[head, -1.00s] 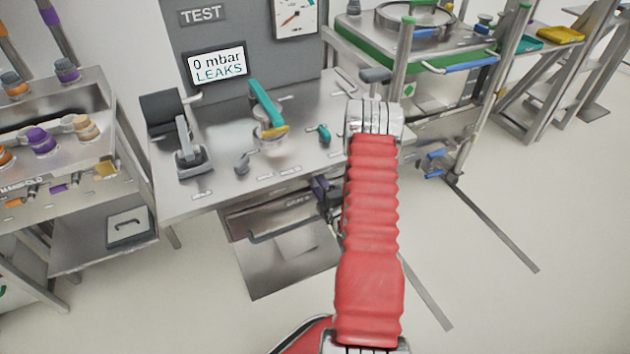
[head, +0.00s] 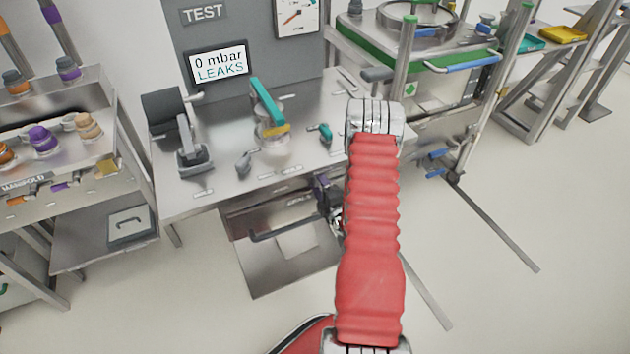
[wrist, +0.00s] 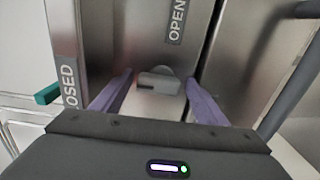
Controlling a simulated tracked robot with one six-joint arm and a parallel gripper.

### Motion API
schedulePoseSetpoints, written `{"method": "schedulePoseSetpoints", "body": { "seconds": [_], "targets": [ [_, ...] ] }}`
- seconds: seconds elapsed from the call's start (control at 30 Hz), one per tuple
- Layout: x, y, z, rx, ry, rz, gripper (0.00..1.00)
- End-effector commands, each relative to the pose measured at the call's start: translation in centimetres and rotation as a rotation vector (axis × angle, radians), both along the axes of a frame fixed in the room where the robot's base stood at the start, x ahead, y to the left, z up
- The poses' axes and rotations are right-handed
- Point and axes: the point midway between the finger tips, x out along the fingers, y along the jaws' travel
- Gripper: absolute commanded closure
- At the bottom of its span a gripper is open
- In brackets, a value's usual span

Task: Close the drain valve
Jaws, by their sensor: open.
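In the wrist view, a small grey handle (wrist: 158,82) with a rounded disc behind it sits on a metal face. I take it to be the drain valve. An OPEN label (wrist: 177,20) stands above and right of it, and a CLOSED label (wrist: 70,84) stands to its left. My gripper (wrist: 160,92) is open, with one purple finger on each side of the handle; I cannot tell if either touches it. In the head view, my gripper (head: 324,188) shows only partly at the bench's front, largely hidden by my red arm. The valve handle is hidden there.
The steel bench (head: 225,185) carries a black clamp-like device (head: 190,155) and a teal-handled fixture (head: 265,105). A screen (head: 219,66) reads "0 mbar LEAKS". A manifold rack (head: 60,170) stands left, and a green-edged frame (head: 420,65) stands right. Floor at the right is mostly clear.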

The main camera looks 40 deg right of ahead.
Motion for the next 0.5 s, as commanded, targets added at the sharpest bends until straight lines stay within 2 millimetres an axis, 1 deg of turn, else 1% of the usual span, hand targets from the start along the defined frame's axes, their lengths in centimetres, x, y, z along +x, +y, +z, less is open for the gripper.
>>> {"method": "schedulePoseSetpoints", "body": {
  "seconds": [0.13, 0.27, 0.37, 0.5],
  "targets": [
    [-0.2, -0.1, 0.1, 0.0, -0.001, -0.002, 0.33],
    [-0.9, 0.1, 0.0, -0.001, -0.001, -0.003, 0.33],
    [-2.1, 0.4, 0.0, 0.001, 0.001, -0.004, 0.33],
    [-4.2, 1.0, 0.0, 0.001, 0.001, -0.005, 0.33]
  ]
}}
